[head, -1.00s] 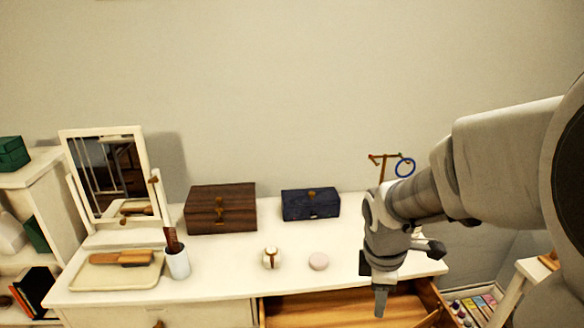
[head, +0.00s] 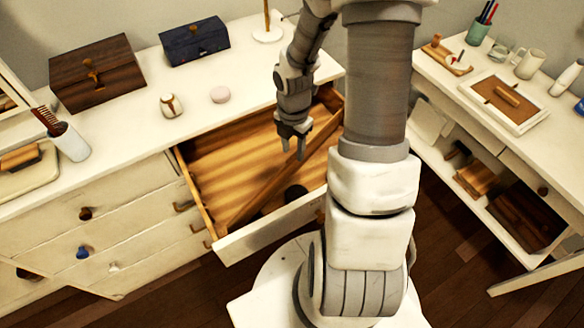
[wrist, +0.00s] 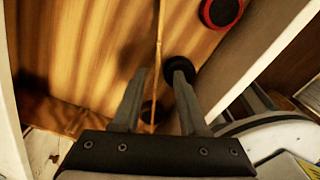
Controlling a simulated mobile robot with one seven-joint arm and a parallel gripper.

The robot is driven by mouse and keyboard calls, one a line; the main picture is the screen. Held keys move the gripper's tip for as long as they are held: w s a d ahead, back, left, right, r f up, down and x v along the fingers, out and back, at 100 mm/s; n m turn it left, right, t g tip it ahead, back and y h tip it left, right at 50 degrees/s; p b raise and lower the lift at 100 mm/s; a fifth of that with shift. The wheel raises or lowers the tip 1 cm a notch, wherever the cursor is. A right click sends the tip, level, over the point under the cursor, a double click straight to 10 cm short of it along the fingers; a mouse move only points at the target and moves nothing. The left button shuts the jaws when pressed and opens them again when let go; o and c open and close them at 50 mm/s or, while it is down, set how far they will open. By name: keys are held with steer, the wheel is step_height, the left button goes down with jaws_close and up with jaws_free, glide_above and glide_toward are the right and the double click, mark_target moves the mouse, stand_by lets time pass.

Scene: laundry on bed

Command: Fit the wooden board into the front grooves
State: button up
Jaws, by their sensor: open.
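The wooden board (head: 258,200) stands on edge as a thin divider inside the open drawer (head: 262,238). It runs at a slant from the drawer's front left toward the right side. My gripper (head: 292,146) is over the drawer, pointing down, with its fingers apart. In the wrist view the board (wrist: 157,35) shows as a thin edge running between the two open fingers (wrist: 160,75). No contact between fingers and board is visible. The drawer's front wall (wrist: 245,65) is to the right there. I cannot make out the front grooves.
A dark round object (head: 295,193) lies in the drawer near its front; a black round item with a red ring (wrist: 221,10) shows in the wrist view. Boxes (head: 97,75) stand on the dresser top (head: 130,120). A side desk (head: 450,90) is at right.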

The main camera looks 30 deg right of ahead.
mark_target(292, 175)
steer(key=f, duration=0.3)
steer(key=f+b, duration=0.1)
steer(key=f, duration=0.2)
steer(key=f+b, duration=0.1)
steer(key=f, duration=0.2)
steer(key=shift+w+f, duration=0.15)
steer(key=shift+w, duration=0.1)
jaws_close()
stand_by(1.1)
